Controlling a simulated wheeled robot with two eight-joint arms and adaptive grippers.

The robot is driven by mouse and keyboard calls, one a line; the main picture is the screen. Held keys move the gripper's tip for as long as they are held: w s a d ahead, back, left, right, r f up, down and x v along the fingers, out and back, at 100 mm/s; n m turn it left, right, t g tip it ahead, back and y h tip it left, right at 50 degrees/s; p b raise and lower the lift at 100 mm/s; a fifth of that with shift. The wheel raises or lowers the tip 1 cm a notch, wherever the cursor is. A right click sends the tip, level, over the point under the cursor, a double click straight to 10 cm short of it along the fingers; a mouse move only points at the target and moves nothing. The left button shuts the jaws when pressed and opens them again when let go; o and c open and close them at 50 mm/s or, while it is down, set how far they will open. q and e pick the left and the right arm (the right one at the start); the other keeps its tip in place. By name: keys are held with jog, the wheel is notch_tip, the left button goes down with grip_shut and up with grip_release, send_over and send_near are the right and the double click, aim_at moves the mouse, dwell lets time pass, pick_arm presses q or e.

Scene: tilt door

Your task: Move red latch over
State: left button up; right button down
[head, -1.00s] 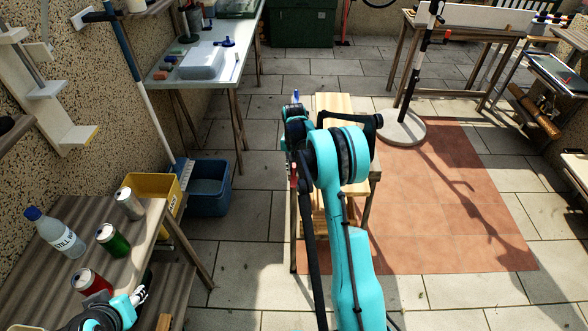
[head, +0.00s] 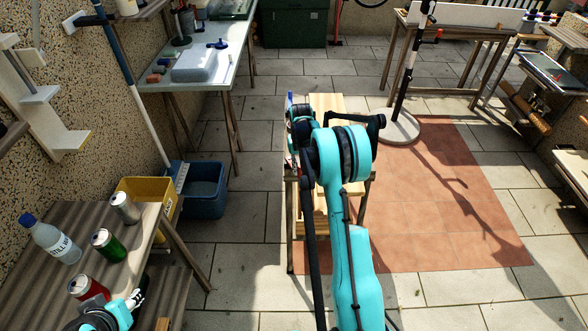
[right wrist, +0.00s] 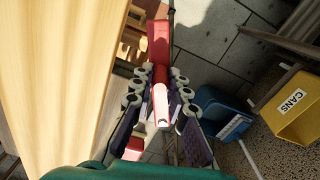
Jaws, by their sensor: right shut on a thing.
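The red latch (right wrist: 159,40) shows in the right wrist view beside the pale wooden door panel (right wrist: 60,70). It has a red block at its far end and a bright, glossy bar nearer me. My right gripper (right wrist: 160,90) has its fingers on both sides of the bar and is shut on it. In the head view the right arm reaches over the wooden stand (head: 326,102), and the arm hides most of the latch and gripper. My left gripper (head: 138,296) is low at the left, beside the wooden table, small and partly hidden.
The left table (head: 50,215) holds a bottle (head: 50,238) and several cans. A yellow bin (right wrist: 300,105) and a blue bin (head: 205,190) stand left of the wooden stand. A pole on a round base (head: 398,127) stands behind it. Tiled floor is clear at the right.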

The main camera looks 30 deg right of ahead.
jog(key=shift+w+d+n+p, duration=0.3)
jog(key=shift+w+d+n, duration=0.4)
jog(key=shift+d+n, duration=1.1)
jog(key=shift+w+d+n+p, duration=0.3)
jog(key=shift+w+d+n, duration=0.6)
jog(key=shift+n, duration=1.55)
jog(key=shift+w+d+n+p, duration=0.3)
jog(key=shift+w+d+n, duration=0.25)
jog(key=shift+d+n, duration=1.35)
jog(key=shift+a+n, duration=0.25)
jog(key=shift+a, duration=0.05)
jog(key=c, duration=1.5)
grip_release()
notch_tip(320, 180, up, 12)
